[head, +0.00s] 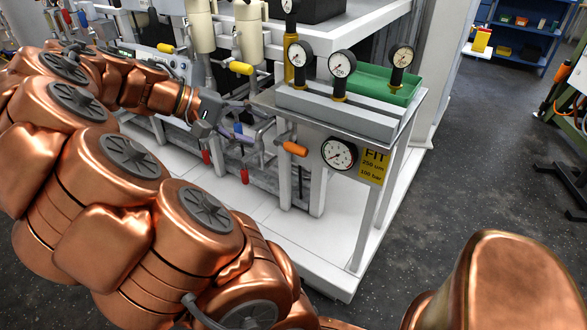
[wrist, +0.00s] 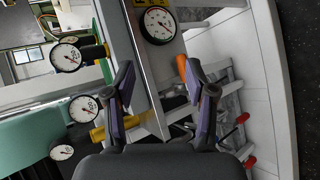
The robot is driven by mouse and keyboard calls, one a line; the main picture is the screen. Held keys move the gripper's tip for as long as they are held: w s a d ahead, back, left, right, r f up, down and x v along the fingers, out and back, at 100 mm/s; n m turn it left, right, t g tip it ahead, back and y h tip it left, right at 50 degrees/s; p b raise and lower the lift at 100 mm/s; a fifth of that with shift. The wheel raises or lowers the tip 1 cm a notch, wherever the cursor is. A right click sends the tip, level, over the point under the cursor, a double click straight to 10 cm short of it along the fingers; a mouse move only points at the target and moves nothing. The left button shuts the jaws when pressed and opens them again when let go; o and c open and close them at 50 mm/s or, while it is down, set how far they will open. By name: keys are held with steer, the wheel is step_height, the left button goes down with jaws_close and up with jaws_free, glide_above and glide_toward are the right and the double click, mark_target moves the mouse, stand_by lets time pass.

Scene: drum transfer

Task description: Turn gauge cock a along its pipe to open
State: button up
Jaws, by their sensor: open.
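A cock with an orange lever handle (head: 294,148) sits on the pipework left of the round gauge (head: 338,153) beside the yellow FIT label. The lever lies nearly level in the head view. No letter on the cock is readable. In the wrist view the orange handle (wrist: 181,68) is beyond my fingertips, close to the right one, and the gauge (wrist: 158,25) is above it. My gripper (head: 240,121) is left of the handle in the head view, apart from it. The wrist view shows my gripper (wrist: 160,72) open, with nothing held between its fingers.
A white post (head: 318,185) stands below the orange handle. Red handles (head: 244,176) hang lower left. A yellow handle (head: 241,68) is above. Open floor lies right.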

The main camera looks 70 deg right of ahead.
mark_target(288, 150)
steer(key=w+d+f+m+g+h+b, duration=0.1)
steer(key=w+d+f+g+b, duration=0.1)
steer(key=d+f+b, duration=0.5)
steer(key=w+d+f+g+h+b, duration=0.1)
steer(key=d+f+g+b, duration=0.2)
steer(key=d+f+b, duration=0.45)
steer(key=s, duration=0.1)
steer(key=s+f, duration=0.1)
steer(key=s, duration=0.1)
steer(key=s+f, duration=0.1)
steer(key=s, duration=0.1)
steer(key=shift+d, duration=0.35)
steer(key=shift+x, duration=0.9)
steer(key=shift+r, duration=0.1)
steer(key=shift+w, duration=0.1)
jaws_close()
